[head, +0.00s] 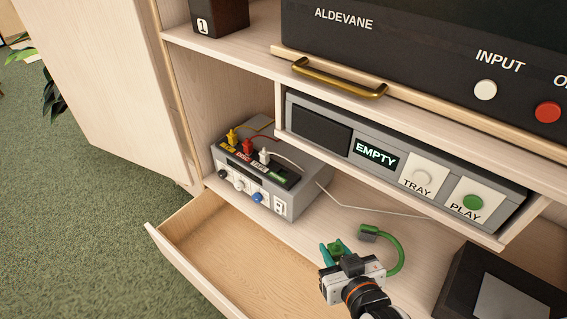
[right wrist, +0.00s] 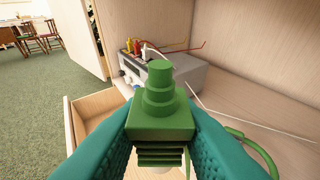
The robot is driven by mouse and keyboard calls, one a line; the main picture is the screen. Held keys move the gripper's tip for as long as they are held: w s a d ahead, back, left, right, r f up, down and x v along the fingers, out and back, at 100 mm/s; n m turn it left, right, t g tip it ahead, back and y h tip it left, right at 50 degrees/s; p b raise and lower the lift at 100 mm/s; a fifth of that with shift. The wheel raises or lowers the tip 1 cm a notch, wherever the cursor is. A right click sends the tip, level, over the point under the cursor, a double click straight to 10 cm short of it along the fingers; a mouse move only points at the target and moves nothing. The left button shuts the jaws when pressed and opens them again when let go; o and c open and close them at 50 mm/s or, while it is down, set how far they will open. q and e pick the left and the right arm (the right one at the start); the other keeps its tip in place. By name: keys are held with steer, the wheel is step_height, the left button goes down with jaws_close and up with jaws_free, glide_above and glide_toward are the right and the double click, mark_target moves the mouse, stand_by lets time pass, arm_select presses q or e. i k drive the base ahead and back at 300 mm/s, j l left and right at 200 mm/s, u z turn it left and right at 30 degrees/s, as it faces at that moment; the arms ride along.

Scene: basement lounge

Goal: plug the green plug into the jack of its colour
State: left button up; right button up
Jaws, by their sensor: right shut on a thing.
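My right gripper (head: 338,256) is shut on the green plug (head: 339,246). In the right wrist view the plug (right wrist: 162,105) sits between the teal fingers, its stepped tip pointing away from the gripper toward the grey jack box (head: 299,203). The box stands on the shelf, up and left of the gripper and apart from the plug. Yellow (head: 232,137), red (head: 247,146) and white (head: 264,156) plugs stand in its top. A green-marked spot (head: 278,176) lies at the right end of that row; its hole is too small to make out. My left gripper is not in view.
An open, empty drawer (head: 230,250) juts out below the box. A grey player (head: 400,165) reading EMPTY overhangs the right. A dark box (head: 500,285) stands lower right.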

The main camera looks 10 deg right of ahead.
mark_target(282, 175)
steer(key=i+j+z, duration=0.1)
steer(key=z, duration=0.3)
steer(key=j+z, duration=0.15)
steer(key=z, duration=0.2)
steer(key=i+j+z, duration=0.1)
steer(key=z, duration=0.3)
steer(key=i+j+z, duration=0.1)
steer(key=j+z, duration=0.2)
steer(key=j, duration=1.15)
steer(key=j+z, duration=0.35)
steer(key=j, duration=1.05)
